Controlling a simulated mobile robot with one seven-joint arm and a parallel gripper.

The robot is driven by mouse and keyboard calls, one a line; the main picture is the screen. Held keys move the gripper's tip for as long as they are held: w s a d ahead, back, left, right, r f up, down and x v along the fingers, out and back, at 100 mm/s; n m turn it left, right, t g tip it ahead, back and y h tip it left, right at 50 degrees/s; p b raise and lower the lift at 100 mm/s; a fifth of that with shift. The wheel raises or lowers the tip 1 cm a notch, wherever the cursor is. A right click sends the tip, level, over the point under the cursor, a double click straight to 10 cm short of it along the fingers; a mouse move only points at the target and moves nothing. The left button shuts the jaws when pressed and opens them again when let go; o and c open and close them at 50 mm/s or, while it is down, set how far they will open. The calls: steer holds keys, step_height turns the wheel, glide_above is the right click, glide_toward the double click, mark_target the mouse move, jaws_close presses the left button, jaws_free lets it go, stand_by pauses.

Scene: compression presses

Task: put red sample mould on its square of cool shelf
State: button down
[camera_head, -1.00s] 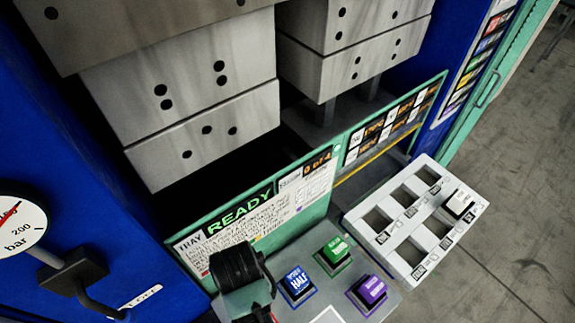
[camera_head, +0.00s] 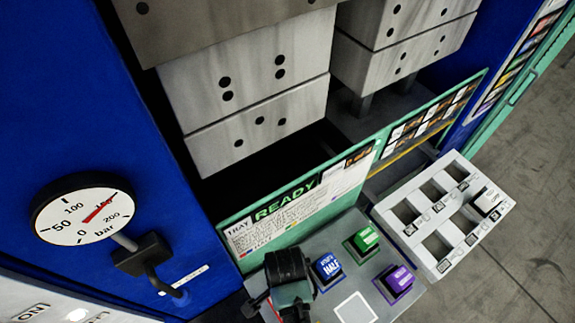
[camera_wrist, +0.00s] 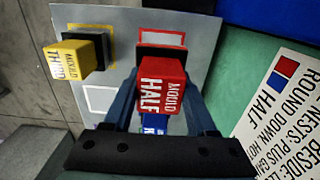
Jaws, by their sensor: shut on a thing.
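In the wrist view, my gripper (camera_wrist: 162,78) is shut on the red sample mould (camera_wrist: 163,88), a red block lettered "MOULD HALF", with a finger on each side. The grey cool shelf (camera_wrist: 205,22) lies beneath it. A red-outlined square (camera_wrist: 162,11) shows on the shelf just beyond the mould. I cannot tell whether the mould touches the shelf. In the head view, the dark end of my arm (camera_head: 286,268) is at the near left of the shelf (camera_head: 352,262); the red mould is hidden there.
A yellow mould (camera_wrist: 70,60) stands left of the red one. Blue (camera_head: 327,267), green (camera_head: 362,240) and purple (camera_head: 397,280) blocks stand on the shelf, near an empty white square (camera_head: 355,308). A white tray (camera_head: 425,268) lies right. The press (camera_head: 250,90) and gauge (camera_head: 85,212) are behind and left.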

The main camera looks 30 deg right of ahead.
steer(key=shift+w+f, duration=0.15)
steer(key=shift+f, duration=2.35)
steer(key=shift+f, duration=0.2)
steer(key=shift+c, duration=1)
jaws_free()
step_height(320, 180, up, 12)
steer(key=shift+r, duration=0.2)
